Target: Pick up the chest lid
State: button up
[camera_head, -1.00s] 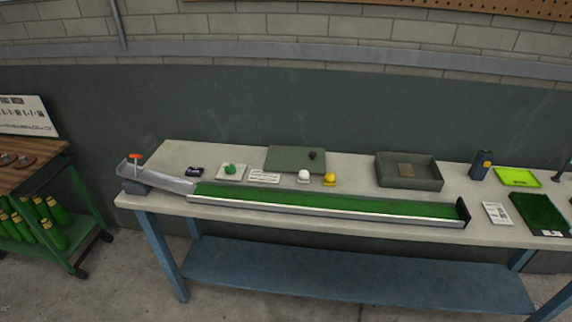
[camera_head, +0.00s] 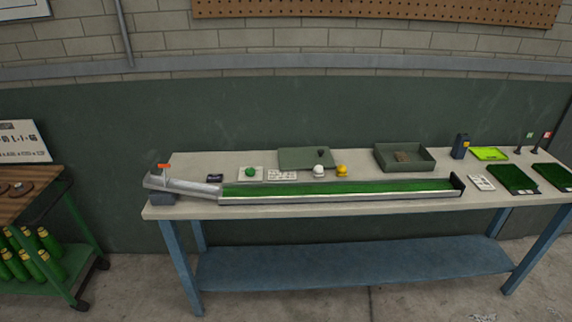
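The chest lid (camera_head: 296,158) looks like a flat grey-green panel with a small dark knob on top, lying on the back part of the pale bench top (camera_head: 225,158), left of its middle. An open grey-green box (camera_head: 380,163), likely the chest, stands to its right, apart from it, with a small brownish patch inside. My gripper is not in view.
A long green turf ramp (camera_head: 340,190) lies along the bench front, before the lid. A white ball (camera_head: 319,170), a yellow ball (camera_head: 341,169), a white card (camera_head: 282,176) and a green ball (camera_head: 250,171) sit between. A bottle cart (camera_head: 50,240) stands left.

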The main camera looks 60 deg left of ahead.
aim_at(296, 158)
jog(key=z, duration=0.1)
jog(key=k, duration=0.85)
jog(key=u, duration=2.3)
jog(key=i, duration=0.65)
jog(key=z, duration=0.05)
